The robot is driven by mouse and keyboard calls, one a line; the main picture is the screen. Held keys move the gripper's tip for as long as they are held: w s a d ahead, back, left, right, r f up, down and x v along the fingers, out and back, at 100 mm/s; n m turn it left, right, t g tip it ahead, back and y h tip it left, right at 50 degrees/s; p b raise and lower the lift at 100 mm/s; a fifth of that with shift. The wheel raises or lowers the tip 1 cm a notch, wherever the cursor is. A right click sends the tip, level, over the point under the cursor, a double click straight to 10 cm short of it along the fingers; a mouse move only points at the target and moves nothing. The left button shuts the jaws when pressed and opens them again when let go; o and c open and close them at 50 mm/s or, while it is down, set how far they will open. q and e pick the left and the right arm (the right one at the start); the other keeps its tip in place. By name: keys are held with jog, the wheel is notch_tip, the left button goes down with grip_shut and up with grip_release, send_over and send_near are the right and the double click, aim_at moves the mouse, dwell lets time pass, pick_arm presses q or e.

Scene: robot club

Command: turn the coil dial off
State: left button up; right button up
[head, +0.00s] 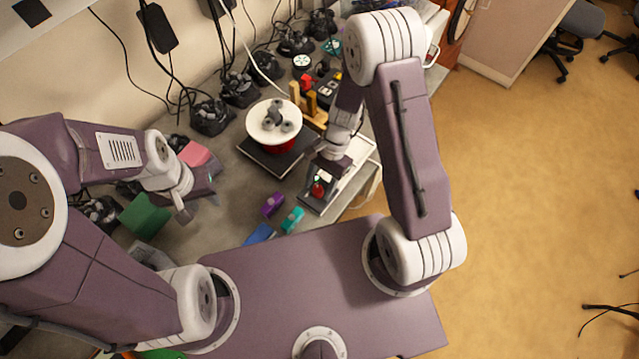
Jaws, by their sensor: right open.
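No part is clearly readable as the coil dial. A small red round piece with a pale top (318,188) sits on a grey and white flat unit (350,178) near the table's right edge; I cannot tell whether it is the dial or how it is set. My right gripper (322,172) is open, pointing down just above and beside this red piece; I cannot tell whether it touches. My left gripper (187,208) hangs over the left part of the table, away from the unit; its jaws are too unclear to judge.
A white disc with grey knobs on a red base (273,122) stands on a black plate (262,158). Yellow wooden blocks (309,106) stand behind it. Purple (272,204) and teal (292,220) pieces lie in front. A green block (145,216) and a pink block (195,153) are at left.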

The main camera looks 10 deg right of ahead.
jog(key=shift+f, duration=0.1)
jog(key=c, duration=0.3)
jog(key=shift+w+a, duration=0.1)
jog(key=c, duration=0.5)
grip_shut()
